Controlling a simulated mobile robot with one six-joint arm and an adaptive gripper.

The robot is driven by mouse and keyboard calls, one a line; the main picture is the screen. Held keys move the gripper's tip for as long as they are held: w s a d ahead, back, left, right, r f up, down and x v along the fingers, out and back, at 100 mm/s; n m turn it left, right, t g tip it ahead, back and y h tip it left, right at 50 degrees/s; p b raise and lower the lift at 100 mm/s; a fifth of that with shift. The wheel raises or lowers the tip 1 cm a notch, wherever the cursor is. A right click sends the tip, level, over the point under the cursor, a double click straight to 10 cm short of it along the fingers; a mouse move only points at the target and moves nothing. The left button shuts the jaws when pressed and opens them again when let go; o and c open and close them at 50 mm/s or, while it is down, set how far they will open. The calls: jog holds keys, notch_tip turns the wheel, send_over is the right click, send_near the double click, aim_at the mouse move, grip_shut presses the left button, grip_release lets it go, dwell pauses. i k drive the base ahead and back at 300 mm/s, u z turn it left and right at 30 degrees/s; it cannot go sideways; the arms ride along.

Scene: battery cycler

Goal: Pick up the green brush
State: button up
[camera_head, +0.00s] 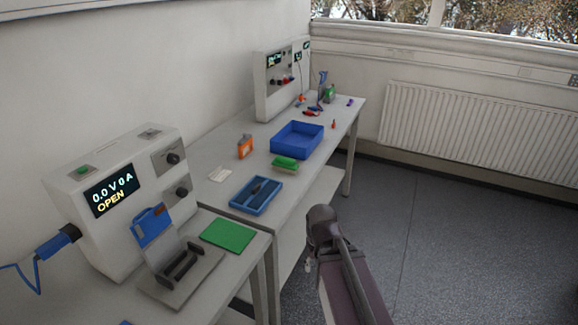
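The green brush (285,162) lies on the far table, just in front of a blue bin. It has a green back on top and a pale tan lower part that looks like bristles. Nothing touches it from above. A dark part of my arm (345,275) shows at the lower middle, beside the tables and well short of the brush. No gripper fingers can be made out in this view.
A blue open bin (297,151), a blue tray (243,208) with dark items and an orange item (245,146) surround the brush. A cycler (92,215) with a lit display and a green mat (229,235) occupy the near table. The floor at right is clear.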

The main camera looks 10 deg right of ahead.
aim_at(280, 164)
jog(key=u, duration=0.05)
jog(key=i, duration=1)
jog(key=z, duration=0.05)
